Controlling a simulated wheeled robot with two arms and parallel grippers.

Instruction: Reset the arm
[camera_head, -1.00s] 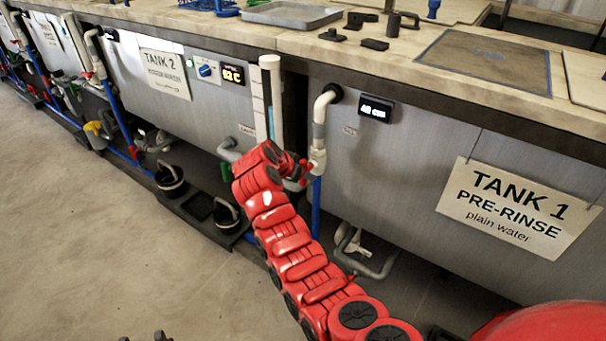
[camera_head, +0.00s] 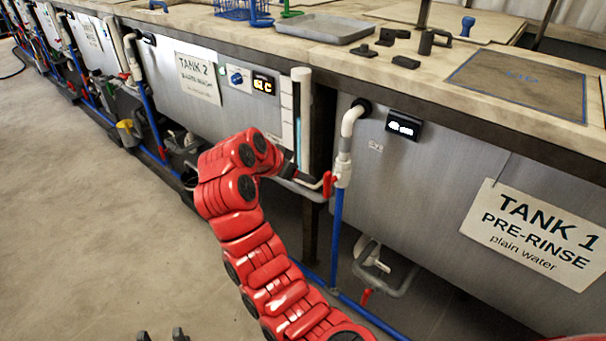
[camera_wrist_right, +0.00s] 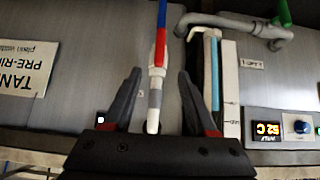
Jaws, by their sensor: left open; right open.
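My right arm (camera_head: 265,260), red and jointed, reaches up from the bottom of the head view. Its wrist is bent toward the white pipe between tanks 1 and 2. In the right wrist view, my right gripper (camera_wrist_right: 158,75) is open with nothing held. Its dark fingers appear on either side of the white pipe (camera_wrist_right: 154,105) and the red valve handle (camera_wrist_right: 160,45); depth is unclear. The red handle also shows in the head view (camera_head: 327,184). My left gripper (camera_head: 161,336) shows only two separated dark fingertips at the bottom edge, open.
Tank 1 (camera_head: 430,190) and tank 2 (camera_head: 150,75) stand under a long counter (camera_head: 330,65). Blue pipes (camera_head: 335,240) and a grey U-shaped pipe (camera_head: 385,285) run below. A metal tray (camera_head: 315,28) lies on the counter. The floor (camera_head: 90,210) at left is clear.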

